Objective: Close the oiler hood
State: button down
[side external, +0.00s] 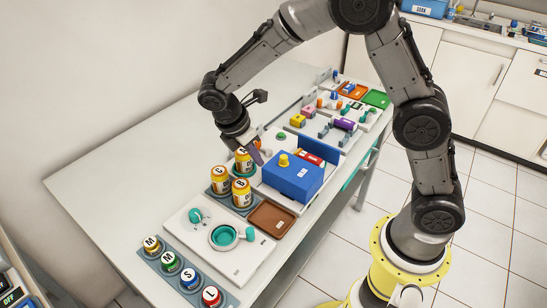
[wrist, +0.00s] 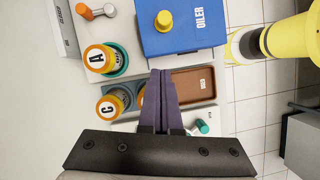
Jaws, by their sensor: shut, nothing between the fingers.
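The oiler is a blue box (side external: 290,182) with a yellow knob (side external: 283,160) on top. An upright blue panel (side external: 319,149) stands at its far side in the side view and looks like the raised hood. A red labelled piece (side external: 309,157) lies in front of that panel. In the wrist view the oiler (wrist: 180,35) shows its knob (wrist: 163,20) and the word OILER; the panel is not clearly seen there. My gripper (side external: 258,157) is shut and empty, left of the oiler. Its purple fingertips (wrist: 160,72) show near the box's corner; I cannot tell whether they touch.
Orange-topped cans A (wrist: 99,57) and C (wrist: 111,104) stand close left of my fingers. A third can (side external: 241,193) stands nearby. A brown tray (side external: 257,226) lies in front of the oiler.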

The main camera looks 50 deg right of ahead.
aim_at(278, 166)
jog(key=x, duration=0.3)
jog(key=shift+d+f, duration=0.15)
jog(key=shift+f, duration=0.1)
jog(key=shift+s+d, duration=0.15)
jog(key=shift+d, duration=0.45)
jog(key=shift+s+d, duration=0.2)
jog(key=shift+d, duration=0.35)
jog(key=shift+s+d, duration=0.2)
jog(key=shift+d, duration=0.55)
jog(key=d, duration=0.9)
jog(key=shift+d, duration=0.3)
